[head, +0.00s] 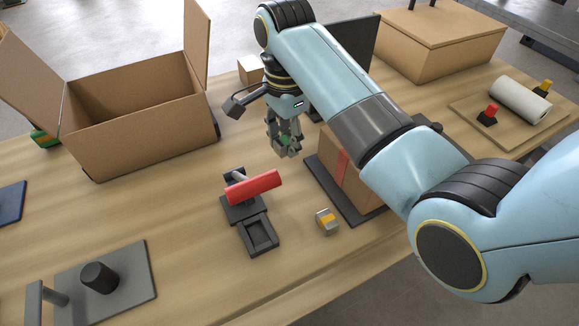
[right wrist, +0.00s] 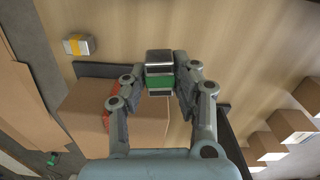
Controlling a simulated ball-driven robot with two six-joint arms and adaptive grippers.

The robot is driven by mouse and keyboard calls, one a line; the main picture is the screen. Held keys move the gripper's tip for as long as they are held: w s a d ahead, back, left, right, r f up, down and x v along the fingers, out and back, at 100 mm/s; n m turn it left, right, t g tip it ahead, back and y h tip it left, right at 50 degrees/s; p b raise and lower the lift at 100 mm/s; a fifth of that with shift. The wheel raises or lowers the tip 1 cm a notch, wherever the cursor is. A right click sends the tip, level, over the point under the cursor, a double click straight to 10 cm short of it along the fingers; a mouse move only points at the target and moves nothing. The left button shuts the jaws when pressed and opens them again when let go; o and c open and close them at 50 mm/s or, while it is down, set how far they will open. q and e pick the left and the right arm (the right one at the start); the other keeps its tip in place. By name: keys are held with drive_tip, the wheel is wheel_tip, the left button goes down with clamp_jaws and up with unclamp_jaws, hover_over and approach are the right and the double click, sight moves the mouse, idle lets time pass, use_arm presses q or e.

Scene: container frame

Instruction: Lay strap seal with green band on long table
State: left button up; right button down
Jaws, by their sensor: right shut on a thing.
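The strap seal with green band (right wrist: 160,80) is a small silver metal piece with a green stripe. My right gripper (head: 285,146) is shut on it; its fingers stand on both sides of the seal in the right wrist view (right wrist: 160,82). In the head view only a bit of green (head: 285,140) shows between the fingers. The gripper is over the long table (head: 185,215), left of the taped carton; I cannot tell the seal's exact height above the wood. My left gripper is in neither view.
A strap seal with yellow band (head: 326,222) lies near the front edge. A red-handled tool (head: 252,186) stands left of it. The taped carton (head: 338,172) sits on a dark plate (head: 352,212). An open carton (head: 140,135) stands at left. Bare wood lies between.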

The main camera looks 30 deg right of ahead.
sight(288, 182)
drive_tip(key=shift+s+r+m, duration=0.15)
drive_tip(key=shift+s+m, duration=0.05)
drive_tip(key=shift+m, duration=0.4)
wheel_tip(288, 182, down, 10)
drive_tip(key=shift+r, duration=0.1)
drive_tip(key=shift+s, duration=0.1)
drive_tip(key=shift+f, duration=0.25)
drive_tip(key=c, duration=1)
unclamp_jaws()
drive_tip(key=shift+c, duration=0.2)
wheel_tip(288, 182, up, 12)
drive_tip(key=shift+r+p, duration=0.2)
drive_tip(key=shift+p, duration=0.1)
